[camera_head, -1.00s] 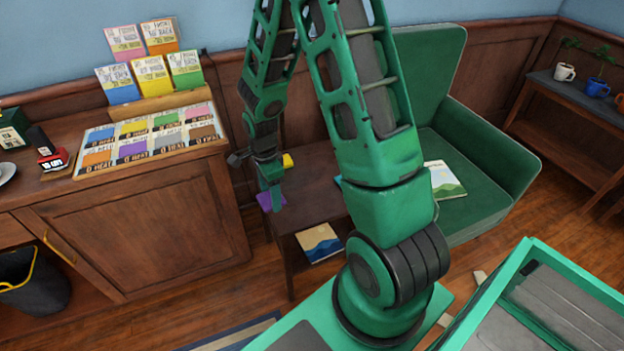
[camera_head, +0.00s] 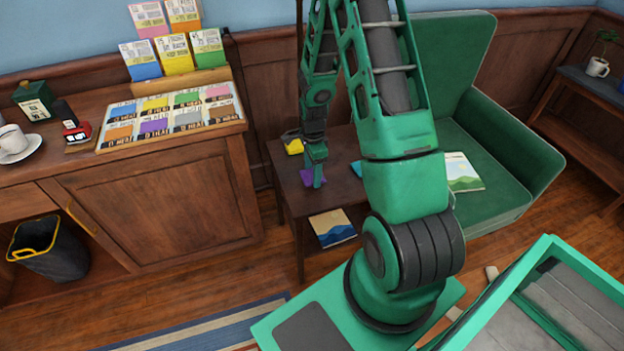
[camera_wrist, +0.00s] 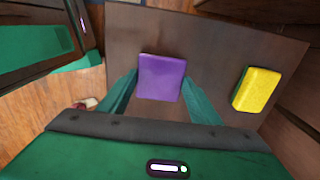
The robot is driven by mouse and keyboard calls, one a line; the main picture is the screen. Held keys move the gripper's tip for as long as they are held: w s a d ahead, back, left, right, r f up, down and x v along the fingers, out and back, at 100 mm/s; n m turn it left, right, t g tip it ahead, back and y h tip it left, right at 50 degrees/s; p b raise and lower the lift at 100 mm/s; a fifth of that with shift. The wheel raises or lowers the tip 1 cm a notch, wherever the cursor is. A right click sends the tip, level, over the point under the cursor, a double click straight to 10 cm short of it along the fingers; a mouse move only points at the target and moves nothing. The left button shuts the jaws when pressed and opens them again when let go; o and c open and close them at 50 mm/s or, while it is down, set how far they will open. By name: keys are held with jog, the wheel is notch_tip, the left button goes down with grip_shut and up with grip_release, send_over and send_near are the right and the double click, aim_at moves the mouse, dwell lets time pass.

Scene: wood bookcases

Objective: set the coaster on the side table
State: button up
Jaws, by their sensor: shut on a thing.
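The coaster is a flat purple square. In the head view the coaster (camera_head: 311,178) is at the tip of my gripper (camera_head: 316,183), over the left part of the dark wood side table (camera_head: 322,207). In the wrist view the coaster (camera_wrist: 161,77) sits between my two green fingers (camera_wrist: 160,95), which are shut on it, with the tabletop (camera_wrist: 213,50) behind it. I cannot tell whether the coaster touches the tabletop or hangs just above it.
A yellow block (camera_head: 294,145) lies on the side table, and shows right of the coaster in the wrist view (camera_wrist: 257,89). A teal item (camera_head: 356,168) is on the table, partly behind my arm. A book (camera_head: 332,228) lies on the lower shelf. A green armchair (camera_head: 500,175) stands at right.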

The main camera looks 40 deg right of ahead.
jog(key=shift+f, duration=1.95)
jog(key=o, duration=1.1)
jog(key=shift+f, duration=0.1)
